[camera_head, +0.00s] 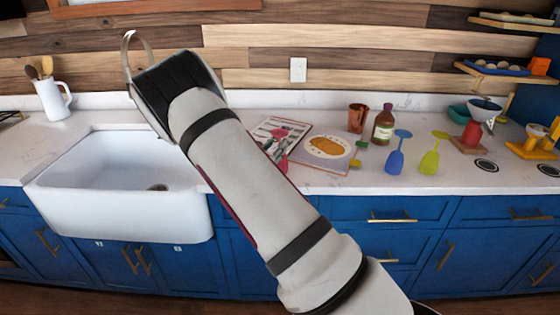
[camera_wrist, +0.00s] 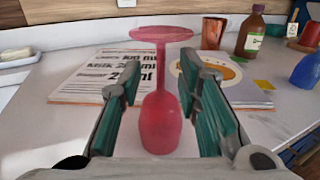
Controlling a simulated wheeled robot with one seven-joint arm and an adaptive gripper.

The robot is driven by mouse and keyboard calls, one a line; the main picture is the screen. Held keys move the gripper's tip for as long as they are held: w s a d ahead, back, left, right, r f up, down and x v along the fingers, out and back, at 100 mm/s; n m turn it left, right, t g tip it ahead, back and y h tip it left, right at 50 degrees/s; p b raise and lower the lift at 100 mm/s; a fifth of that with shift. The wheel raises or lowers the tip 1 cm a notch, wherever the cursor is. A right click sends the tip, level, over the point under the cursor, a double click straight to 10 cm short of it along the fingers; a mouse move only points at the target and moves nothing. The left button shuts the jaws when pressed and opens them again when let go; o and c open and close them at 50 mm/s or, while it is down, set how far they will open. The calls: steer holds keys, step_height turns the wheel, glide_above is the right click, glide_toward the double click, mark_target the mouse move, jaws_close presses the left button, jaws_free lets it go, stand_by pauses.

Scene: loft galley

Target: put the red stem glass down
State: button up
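The red stem glass (camera_wrist: 160,122) is upside down in the wrist view, its round foot at the top and its bowl below. It appears upright on the counter, but its rim contact is hard to see. My gripper (camera_wrist: 160,77) is open, with one teal-padded finger on each side of the glass. Gaps show between the fingers and the stem.
An open book (camera_head: 325,147), a copper cup (camera_head: 357,118) and a brown bottle (camera_head: 383,125) stand behind the glass. Blue (camera_head: 395,161) and green (camera_head: 429,162) upside-down glasses are to the right. A white sink (camera_head: 120,205) is at the left.

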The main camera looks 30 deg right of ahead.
mark_target(280, 140)
steer(key=shift+r+x, duration=0.1)
steer(key=shift+x, duration=0.8)
steer(key=shift+r+x, duration=0.15)
steer(key=shift+x, duration=0.75)
jaws_close()
steer(key=shift+r, duration=0.1)
